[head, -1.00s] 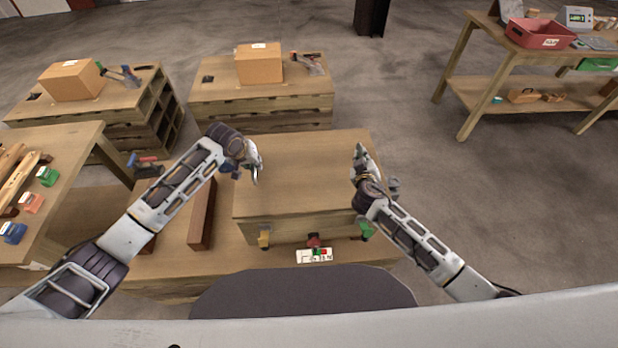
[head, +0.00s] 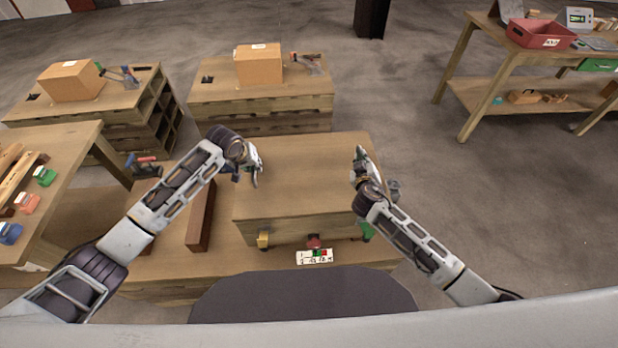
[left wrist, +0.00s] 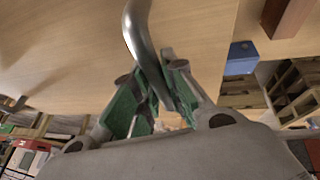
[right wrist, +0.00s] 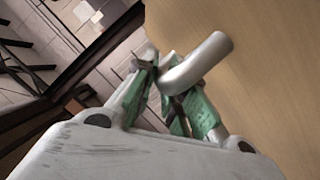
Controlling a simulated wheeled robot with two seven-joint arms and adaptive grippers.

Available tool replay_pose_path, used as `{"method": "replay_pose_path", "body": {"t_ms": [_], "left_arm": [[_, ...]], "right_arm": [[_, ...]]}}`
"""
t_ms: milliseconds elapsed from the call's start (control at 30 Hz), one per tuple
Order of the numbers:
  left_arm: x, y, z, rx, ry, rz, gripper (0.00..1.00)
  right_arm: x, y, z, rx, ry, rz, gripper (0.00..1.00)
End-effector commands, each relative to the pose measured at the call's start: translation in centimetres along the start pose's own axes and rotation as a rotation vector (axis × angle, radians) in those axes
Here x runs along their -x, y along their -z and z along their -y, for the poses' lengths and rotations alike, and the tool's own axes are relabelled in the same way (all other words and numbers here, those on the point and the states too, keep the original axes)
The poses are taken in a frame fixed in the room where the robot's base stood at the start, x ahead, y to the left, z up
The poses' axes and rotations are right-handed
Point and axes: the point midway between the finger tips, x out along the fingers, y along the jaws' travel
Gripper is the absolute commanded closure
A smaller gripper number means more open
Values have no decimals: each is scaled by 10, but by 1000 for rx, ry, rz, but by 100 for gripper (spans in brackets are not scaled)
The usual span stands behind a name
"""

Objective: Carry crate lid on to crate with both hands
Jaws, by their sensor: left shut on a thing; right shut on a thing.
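The crate lid (head: 305,185) is a broad wooden panel between my two arms at the work table. Its front edge is above a wooden front face; I cannot tell whether lid and crate touch. My left gripper (head: 256,174) is at the lid's left side. In the left wrist view, its green-padded fingers (left wrist: 155,95) are shut on a curved metal handle (left wrist: 135,25). My right gripper (head: 361,160) is at the lid's right side. In the right wrist view, its fingers (right wrist: 172,95) are shut on another metal handle (right wrist: 200,62). The crate's inside is hidden.
A yellow piece (head: 263,240), a red piece (head: 314,242) and a green piece (head: 367,230) are along the front face, near a white label card (head: 314,257). A brown wooden bar (head: 201,215) lies to the left. Cardboard boxes stand on benches behind.

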Motion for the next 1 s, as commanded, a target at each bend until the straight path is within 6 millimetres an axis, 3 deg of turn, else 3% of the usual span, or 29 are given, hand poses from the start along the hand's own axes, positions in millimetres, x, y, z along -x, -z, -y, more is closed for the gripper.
{"method": "replay_pose_path", "body": {"t_ms": [867,900,1000], "left_arm": [[-12,-3,5,2,4,-5,100],[-13,-5,6,2,6,-1,83],[-13,-5,5,2,5,-1,70]], "right_arm": [[-6,-11,4,1,-8,0,100],[-6,-13,5,2,-6,4,83],[-5,-12,6,1,-5,3,70]]}}
